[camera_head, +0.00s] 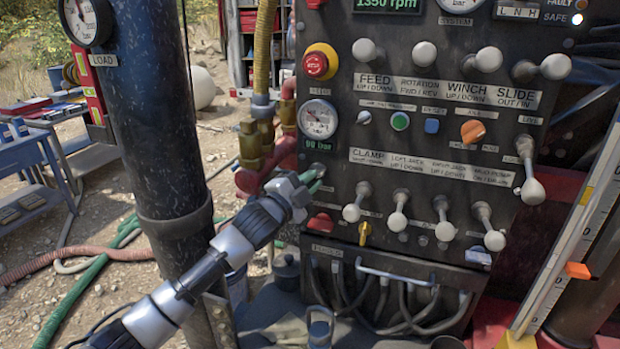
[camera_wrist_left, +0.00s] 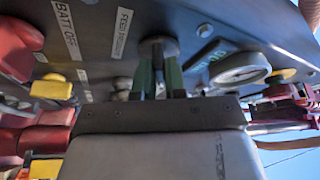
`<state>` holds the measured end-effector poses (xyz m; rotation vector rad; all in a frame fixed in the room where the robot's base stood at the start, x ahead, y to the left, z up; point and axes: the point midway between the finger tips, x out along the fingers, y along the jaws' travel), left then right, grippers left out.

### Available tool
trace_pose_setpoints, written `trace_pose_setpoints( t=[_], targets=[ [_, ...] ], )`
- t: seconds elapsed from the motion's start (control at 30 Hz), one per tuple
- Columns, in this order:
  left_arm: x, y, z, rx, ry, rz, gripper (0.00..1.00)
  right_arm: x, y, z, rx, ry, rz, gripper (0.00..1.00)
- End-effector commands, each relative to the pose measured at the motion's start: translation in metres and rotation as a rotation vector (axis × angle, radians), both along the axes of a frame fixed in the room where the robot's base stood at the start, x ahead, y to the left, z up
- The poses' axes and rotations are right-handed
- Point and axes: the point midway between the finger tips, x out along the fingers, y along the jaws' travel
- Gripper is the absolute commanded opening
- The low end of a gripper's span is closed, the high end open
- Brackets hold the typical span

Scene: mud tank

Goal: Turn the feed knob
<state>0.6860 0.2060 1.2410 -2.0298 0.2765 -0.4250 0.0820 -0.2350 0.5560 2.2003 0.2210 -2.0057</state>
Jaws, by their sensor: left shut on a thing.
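The dark control panel (camera_head: 420,130) fills the right half of the head view. My left gripper (camera_head: 313,178) reaches up to its left edge, just below the round gauge and small green display. In the left wrist view, the green fingers (camera_wrist_left: 159,78) stand on either side of the dark feed knob (camera_wrist_left: 158,47) and are shut on it. A label reading FEED PRESSURE (camera_wrist_left: 123,33) is beside the knob. In the head view the gripper mostly hides the knob, and its pointer direction cannot be told. My right gripper is in neither view.
The pressure gauge (camera_head: 317,119) and red stop button (camera_head: 316,65) are above the gripper. Clamp-row levers (camera_head: 352,212) stick out to its right. A red knob (camera_head: 321,223) is below. A thick dark post (camera_head: 150,110) stands left, with hoses (camera_head: 262,150) between.

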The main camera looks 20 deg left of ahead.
Motion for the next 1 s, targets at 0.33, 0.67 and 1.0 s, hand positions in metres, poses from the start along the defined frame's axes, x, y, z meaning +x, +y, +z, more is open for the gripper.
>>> trace_pose_setpoints(
  t=[0.33,0.67,1.0],
  targets=[
    [0.0,0.001,0.001,0.142,-0.003,0.0,0.0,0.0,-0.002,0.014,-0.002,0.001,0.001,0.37],
    [0.0,0.0,0.0,0.165,-0.004,-0.001,0.0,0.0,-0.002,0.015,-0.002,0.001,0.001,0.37],
    [0.0,0.0,0.0,0.164,-0.004,-0.001,0.33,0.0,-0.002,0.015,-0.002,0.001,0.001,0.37]
  ],
)
